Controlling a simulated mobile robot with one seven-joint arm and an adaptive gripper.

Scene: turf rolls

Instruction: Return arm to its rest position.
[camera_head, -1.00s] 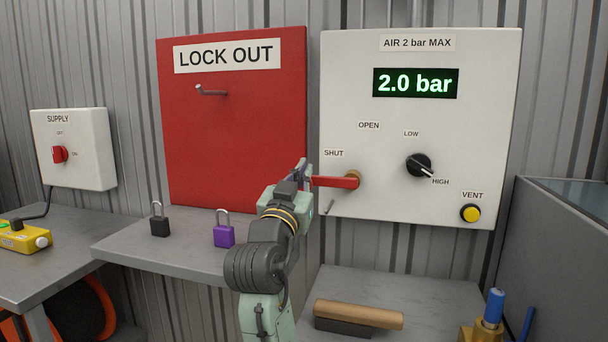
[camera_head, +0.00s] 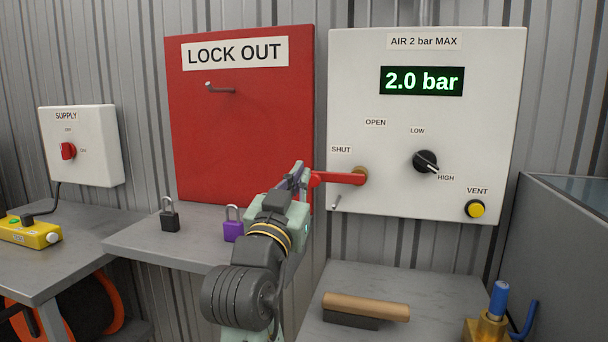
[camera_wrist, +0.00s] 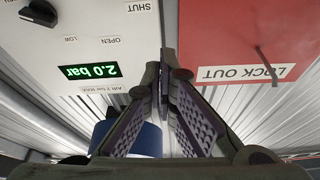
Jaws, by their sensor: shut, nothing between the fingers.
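My gripper (camera_head: 299,174) is at the end of my arm, in front of the gap between the red lock-out board (camera_head: 240,130) and the white air panel (camera_head: 424,200). In the wrist view my gripper (camera_wrist: 164,72) has its fingers together with nothing between them. The red valve handle (camera_head: 340,179) lies level, pointing left toward SHUT, just right of my fingertips. I cannot tell whether they touch. The wrist view is upside down and shows the panel's display (camera_wrist: 90,72) and the board (camera_wrist: 235,40).
A black padlock (camera_head: 170,222) and a purple padlock (camera_head: 233,231) stand on the grey shelf (camera_head: 135,243) left of my arm. A wooden-handled tool (camera_head: 366,308) and a brass fitting (camera_head: 486,330) are at lower right. The supply box (camera_head: 95,165) is far left.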

